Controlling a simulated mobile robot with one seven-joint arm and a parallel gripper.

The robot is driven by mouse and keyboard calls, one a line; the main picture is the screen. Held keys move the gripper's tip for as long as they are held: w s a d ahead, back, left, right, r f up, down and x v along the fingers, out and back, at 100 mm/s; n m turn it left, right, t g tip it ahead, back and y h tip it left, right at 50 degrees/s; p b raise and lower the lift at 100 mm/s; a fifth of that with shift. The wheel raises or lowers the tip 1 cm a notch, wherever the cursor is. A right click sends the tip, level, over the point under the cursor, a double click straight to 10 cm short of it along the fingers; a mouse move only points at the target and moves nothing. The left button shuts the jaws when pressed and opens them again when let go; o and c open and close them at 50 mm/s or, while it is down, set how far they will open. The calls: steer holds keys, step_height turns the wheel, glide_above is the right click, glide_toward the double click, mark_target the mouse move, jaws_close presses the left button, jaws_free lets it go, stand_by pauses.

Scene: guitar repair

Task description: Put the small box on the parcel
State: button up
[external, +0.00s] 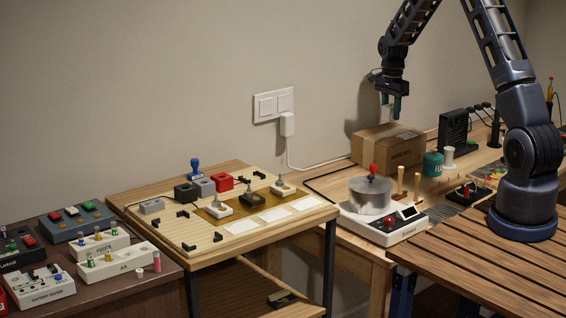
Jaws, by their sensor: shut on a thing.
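The parcel (370,150) is a brown cardboard box on the wooden bench at the back, against the wall. My gripper (392,108) has green fingers pointing down and is above the parcel, with a visible gap. It is shut on a small pale thing (386,114), which I take as the small box. The fingers partly hide it, so its full shape is hard to make out.
A green jar (432,164) and a black panel (453,131) stand right of the parcel. A round metal pot (370,196) on a white scale is in front. A wall socket with a plug (287,124) is to the left.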

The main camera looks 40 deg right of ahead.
mark_target(390, 133)
steer(key=shift+f, duration=2.15)
steer(key=o, duration=1)
steer(key=shift+f, duration=0.15)
